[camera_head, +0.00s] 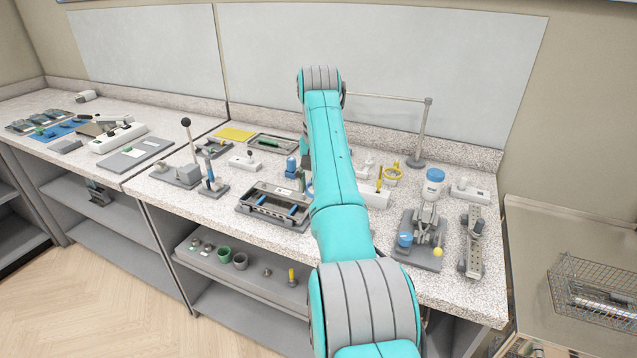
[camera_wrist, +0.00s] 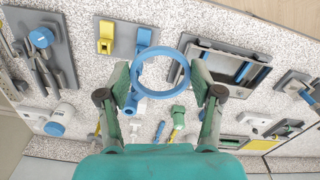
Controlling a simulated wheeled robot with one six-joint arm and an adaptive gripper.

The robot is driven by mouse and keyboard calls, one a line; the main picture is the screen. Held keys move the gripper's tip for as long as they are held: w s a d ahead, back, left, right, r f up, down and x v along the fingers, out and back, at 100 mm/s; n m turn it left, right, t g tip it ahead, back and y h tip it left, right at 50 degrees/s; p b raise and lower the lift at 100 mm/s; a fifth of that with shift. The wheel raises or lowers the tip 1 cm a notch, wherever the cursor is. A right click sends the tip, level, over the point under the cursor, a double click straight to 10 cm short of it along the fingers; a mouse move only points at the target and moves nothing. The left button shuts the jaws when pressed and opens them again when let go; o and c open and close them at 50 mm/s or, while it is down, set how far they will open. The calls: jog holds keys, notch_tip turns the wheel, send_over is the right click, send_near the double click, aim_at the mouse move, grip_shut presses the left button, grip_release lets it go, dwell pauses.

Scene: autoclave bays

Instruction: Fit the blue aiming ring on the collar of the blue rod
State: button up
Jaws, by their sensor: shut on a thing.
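In the wrist view my gripper (camera_wrist: 160,82) is shut on the blue aiming ring (camera_wrist: 160,51). The ring sits between the two fingertips with its open face toward the camera, above the counter. In the head view my arm hides both gripper and ring. I cannot tell for certain which piece is the blue rod. A blue piece (camera_wrist: 143,38) stands beside a yellow block (camera_wrist: 106,37) on a grey plate just beyond the ring. Another blue part (camera_wrist: 133,104) shows below the ring, partly covered by it. No collar is clear.
A grey tray (camera_head: 244,208) with blue bars lies left of my arm. To the right are a grey plate with a clamp (camera_head: 427,219), a blue-lidded jar (camera_head: 433,186) and a tall metal stand (camera_head: 421,135). The counter is crowded.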

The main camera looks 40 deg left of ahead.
jog(key=shift+f, duration=2.7)
jog(key=o, duration=0.9)
jog(key=shift+c, duration=0.2)
notch_tip(320, 180, up, 12)
